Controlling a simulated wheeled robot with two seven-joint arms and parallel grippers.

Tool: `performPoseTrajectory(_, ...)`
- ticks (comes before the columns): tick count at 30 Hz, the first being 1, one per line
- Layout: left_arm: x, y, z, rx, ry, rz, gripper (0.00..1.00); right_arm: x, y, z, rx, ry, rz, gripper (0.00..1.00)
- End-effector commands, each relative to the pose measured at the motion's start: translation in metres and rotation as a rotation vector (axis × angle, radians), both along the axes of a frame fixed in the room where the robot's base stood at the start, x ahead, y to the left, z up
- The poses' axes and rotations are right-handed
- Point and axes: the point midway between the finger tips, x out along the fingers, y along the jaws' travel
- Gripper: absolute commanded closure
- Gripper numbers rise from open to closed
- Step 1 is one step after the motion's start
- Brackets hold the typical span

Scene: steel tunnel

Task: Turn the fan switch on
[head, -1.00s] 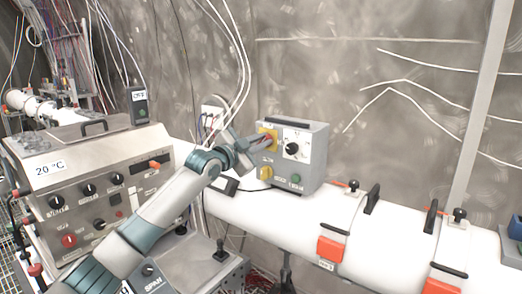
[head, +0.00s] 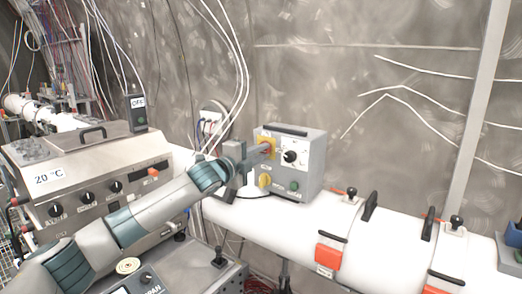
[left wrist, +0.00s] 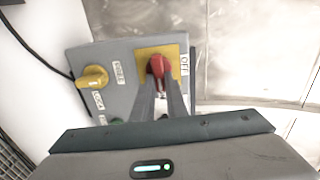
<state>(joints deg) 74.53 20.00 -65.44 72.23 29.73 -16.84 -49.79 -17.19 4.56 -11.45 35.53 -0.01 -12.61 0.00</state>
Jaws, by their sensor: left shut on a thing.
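The fan switch is a red knob (left wrist: 158,65) on a yellow plate (left wrist: 172,50), on the grey control box (head: 308,160). In the left wrist view an OFF label (left wrist: 185,65) stands at the plate's right edge. My left gripper (left wrist: 160,84) is shut on the red knob, one finger on each side. In the head view my left gripper (head: 262,150) reaches the box from the left and partly hides the yellow plate. My right gripper is in neither view.
A yellow knob (left wrist: 95,77) and a green button (head: 294,186) sit low on the same box, with a black dial (head: 290,156) near the plate. The box stands on a white pipe (head: 285,210). White cables (head: 238,80) hang behind my left wrist.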

Motion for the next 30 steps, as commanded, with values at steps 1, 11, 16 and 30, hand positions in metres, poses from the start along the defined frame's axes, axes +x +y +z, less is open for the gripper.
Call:
performPoseTrajectory(1, -0.0003, -0.0006, -0.0006, 0.011, -0.007, -0.001, 1.00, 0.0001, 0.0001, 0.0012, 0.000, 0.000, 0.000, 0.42)
performPoseTrajectory(11, -0.0004, -0.0009, -0.0023, 0.034, -0.023, -0.001, 1.00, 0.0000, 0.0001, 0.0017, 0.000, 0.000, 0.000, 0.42)
performPoseTrajectory(16, -0.0004, -0.0010, -0.0025, 0.034, -0.022, -0.001, 1.00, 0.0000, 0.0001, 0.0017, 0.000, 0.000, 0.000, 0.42)
performPoseTrajectory(30, -0.0008, 0.0001, -0.0016, 0.031, -0.022, 0.000, 0.69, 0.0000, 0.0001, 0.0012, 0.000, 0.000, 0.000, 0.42)
